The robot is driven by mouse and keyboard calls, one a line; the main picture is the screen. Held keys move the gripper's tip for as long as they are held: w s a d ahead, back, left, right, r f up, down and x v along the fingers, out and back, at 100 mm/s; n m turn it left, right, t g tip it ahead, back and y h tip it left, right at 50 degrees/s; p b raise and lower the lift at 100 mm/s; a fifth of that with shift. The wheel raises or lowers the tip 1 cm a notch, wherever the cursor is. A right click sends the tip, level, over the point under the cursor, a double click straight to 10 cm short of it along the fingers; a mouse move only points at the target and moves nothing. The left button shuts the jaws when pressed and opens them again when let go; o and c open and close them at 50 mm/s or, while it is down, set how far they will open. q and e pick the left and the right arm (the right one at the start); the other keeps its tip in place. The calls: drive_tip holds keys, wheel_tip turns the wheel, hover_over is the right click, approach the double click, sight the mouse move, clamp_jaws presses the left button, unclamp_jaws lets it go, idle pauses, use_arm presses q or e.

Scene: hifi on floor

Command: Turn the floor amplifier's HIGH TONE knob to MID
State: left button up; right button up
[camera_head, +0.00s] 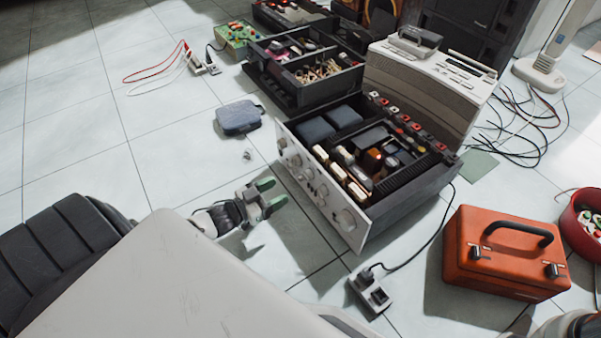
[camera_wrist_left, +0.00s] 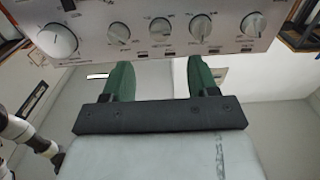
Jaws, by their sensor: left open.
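The floor amplifier (camera_head: 360,228) stands on the tiles with its lid off. Its silver front panel (camera_head: 334,207) faces my left gripper and carries a row of knobs. In the left wrist view the panel (camera_wrist_left: 88,18) fills the top, with a large knob (camera_wrist_left: 58,40) at left and several smaller knobs, such as one near the middle (camera_wrist_left: 160,30). The labels are too small to read, so I cannot tell which knob is HIGH TONE. My left gripper (camera_head: 270,194) is open and empty, its green fingers (camera_wrist_left: 160,74) just short of the panel. My right gripper is not seen.
A beige device (camera_head: 425,78) stands behind the amplifier. An orange toolbox (camera_head: 492,275) and a socket block (camera_head: 370,290) with a cable are at right. A grey pouch (camera_head: 239,117) lies to the left. Floor at far left is clear.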

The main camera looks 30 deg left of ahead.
sight(306, 177)
use_arm(q)
drive_tip(key=b+x, duration=0.4)
drive_tip(key=x, duration=0.3)
drive_tip(key=shift+w+f, duration=0.15)
drive_tip(key=shift+w, duration=0.05)
drive_tip(key=shift+w+d, duration=0.25)
drive_tip(key=shift+w, duration=0.2)
drive_tip(key=c, duration=0.9)
